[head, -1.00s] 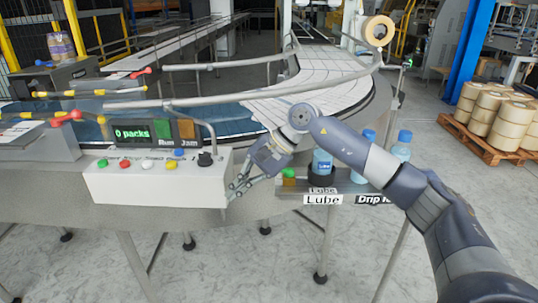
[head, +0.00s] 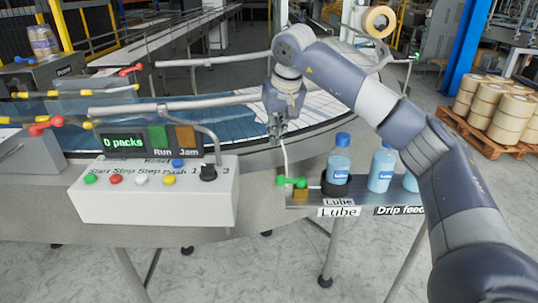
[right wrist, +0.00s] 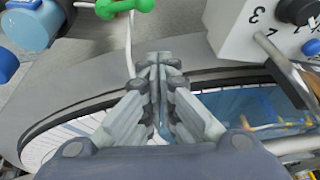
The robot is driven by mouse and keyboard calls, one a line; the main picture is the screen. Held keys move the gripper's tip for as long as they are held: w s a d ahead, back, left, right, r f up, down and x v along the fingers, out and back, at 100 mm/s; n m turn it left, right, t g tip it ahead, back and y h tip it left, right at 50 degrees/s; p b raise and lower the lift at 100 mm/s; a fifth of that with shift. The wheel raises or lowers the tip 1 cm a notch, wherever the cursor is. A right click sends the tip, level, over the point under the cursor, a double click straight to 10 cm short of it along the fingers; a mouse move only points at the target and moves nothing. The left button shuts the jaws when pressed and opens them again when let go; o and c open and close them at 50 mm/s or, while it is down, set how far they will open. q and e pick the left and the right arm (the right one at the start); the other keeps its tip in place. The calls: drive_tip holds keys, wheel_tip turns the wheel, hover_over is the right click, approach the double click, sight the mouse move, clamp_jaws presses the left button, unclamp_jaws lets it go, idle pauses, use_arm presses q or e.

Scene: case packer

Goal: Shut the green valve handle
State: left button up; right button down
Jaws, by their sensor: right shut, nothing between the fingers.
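The green valve handle (head: 291,182) sits on a brass-coloured valve body (head: 300,194) at the left end of the lube shelf, beside a blue-capped bottle. In the right wrist view the green handle (right wrist: 126,7) shows at the top edge, apart from the fingers. My right gripper (head: 276,138) points down above and slightly left of the handle, over the conveyor edge. Its fingers are closed together and empty in the right wrist view (right wrist: 158,70). A thin white tube (head: 284,158) runs up from the valve. My left gripper is not in view.
The control box (head: 150,200) with coloured buttons and a black knob stands left of the valve. Blue-capped bottles (head: 381,172) stand right of it on the shelf (head: 358,198). A metal guide rail (head: 215,101) crosses behind my gripper.

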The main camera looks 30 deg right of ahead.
sight(291, 180)
drive_tip(key=shift+h, duration=0.3)
drive_tip(key=p+x, duration=0.1)
drive_tip(key=x, duration=0.2)
drive_tip(key=p+x, duration=0.1)
drive_tip(key=x, duration=0.2)
drive_tip(key=d+p+x, duration=0.1)
drive_tip(key=x, duration=0.2)
drive_tip(key=shift+w+f, duration=0.1)
drive_tip(key=shift+f, duration=0.1)
use_arm(q)
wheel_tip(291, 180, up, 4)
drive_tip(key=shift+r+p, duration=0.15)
drive_tip(key=shift+p, duration=0.55)
use_arm(e)
drive_tip(key=s, duration=0.2)
drive_tip(key=s+a+f, duration=0.1)
drive_tip(key=shift+s, duration=0.1)
drive_tip(key=shift+r, duration=0.1)
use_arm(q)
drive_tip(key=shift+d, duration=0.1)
use_arm(e)
drive_tip(key=shift+s+a, duration=0.1)
